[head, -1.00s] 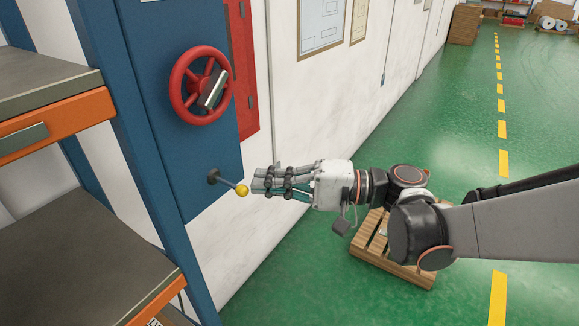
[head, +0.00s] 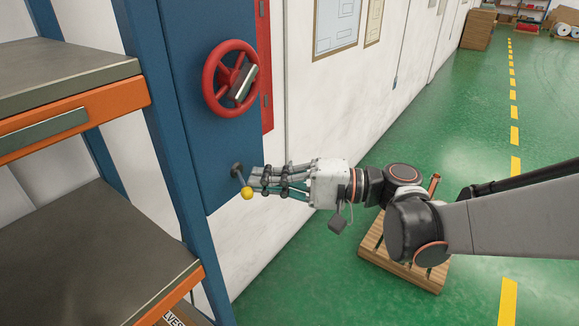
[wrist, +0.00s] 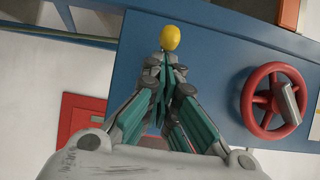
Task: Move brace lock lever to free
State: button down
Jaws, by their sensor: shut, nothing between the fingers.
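The brace lock lever is a thin grey rod on a dark round pivot with a yellow ball knob (head: 247,193). It stands on the blue panel (head: 205,150) and slants steeply down in the head view. My gripper (head: 252,180) is shut and empty, its fingertips right beside the lever rod, just above and right of the knob. Whether they touch it I cannot tell. In the wrist view the yellow knob (wrist: 170,38) shows just beyond the closed fingertips (wrist: 166,65), which hide the rod and pivot.
A red handwheel (head: 231,78) is on the blue panel above the lever. It also shows right of my fingers in the wrist view (wrist: 247,100). An orange-edged shelf rack (head: 75,105) stands at the left. A wooden pallet (head: 400,270) lies on the green floor below my arm.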

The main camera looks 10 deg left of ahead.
jog(key=d, duration=0.6)
jog(key=shift+w+b, duration=0.25)
jog(key=shift+b, duration=0.05)
jog(key=shift+d, duration=0.1)
dwell(0.4)
